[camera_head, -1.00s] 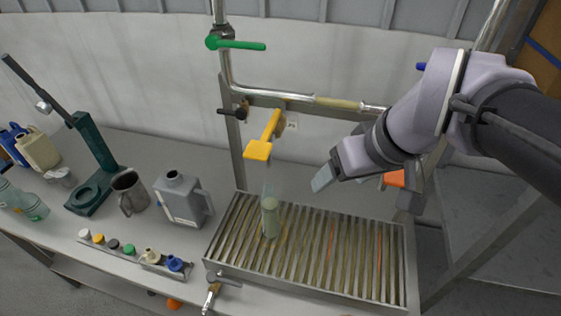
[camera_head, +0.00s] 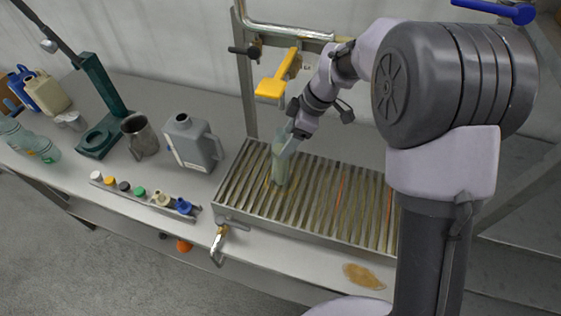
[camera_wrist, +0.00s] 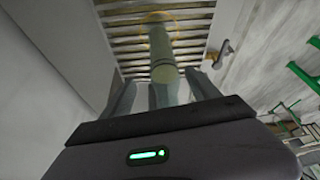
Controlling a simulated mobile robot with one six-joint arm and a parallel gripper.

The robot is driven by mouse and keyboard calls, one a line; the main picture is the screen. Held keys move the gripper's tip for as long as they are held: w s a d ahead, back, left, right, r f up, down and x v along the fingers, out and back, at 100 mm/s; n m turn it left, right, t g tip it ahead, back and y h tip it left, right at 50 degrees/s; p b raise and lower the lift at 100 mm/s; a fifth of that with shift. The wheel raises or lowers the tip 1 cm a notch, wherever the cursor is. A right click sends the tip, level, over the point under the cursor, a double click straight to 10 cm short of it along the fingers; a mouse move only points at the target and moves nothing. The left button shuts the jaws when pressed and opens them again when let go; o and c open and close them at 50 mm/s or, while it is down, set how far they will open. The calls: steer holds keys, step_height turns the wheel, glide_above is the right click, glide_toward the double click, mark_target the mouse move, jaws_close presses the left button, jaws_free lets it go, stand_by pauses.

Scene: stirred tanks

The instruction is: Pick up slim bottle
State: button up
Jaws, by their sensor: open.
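The slim bottle (camera_head: 279,168) is a pale green, translucent bottle standing upright on the slatted metal grate (camera_head: 330,238). In the wrist view the bottle (camera_wrist: 163,72) shows between the two fingers of my gripper (camera_wrist: 160,92), and its lower part is near the slats. In the head view my gripper (camera_head: 290,138) is at the upper part of the bottle, with one finger hiding some of it. My gripper is open around the bottle. I cannot tell whether either finger touches it.
A yellow valve handle (camera_head: 275,86) juts out just above the bottle. A grey jug (camera_head: 190,146) stands left of the grate. A rail of coloured caps (camera_head: 140,192) and a brass tap (camera_head: 219,242) are at the front. The grate's right side is clear.

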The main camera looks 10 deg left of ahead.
steer(key=x, duration=0.3)
steer(key=b+x, duration=0.1)
steer(key=x, duration=0.1)
steer(key=shift+s+a+f, duration=0.1)
steer(key=shift+s, duration=0.25)
jaws_close()
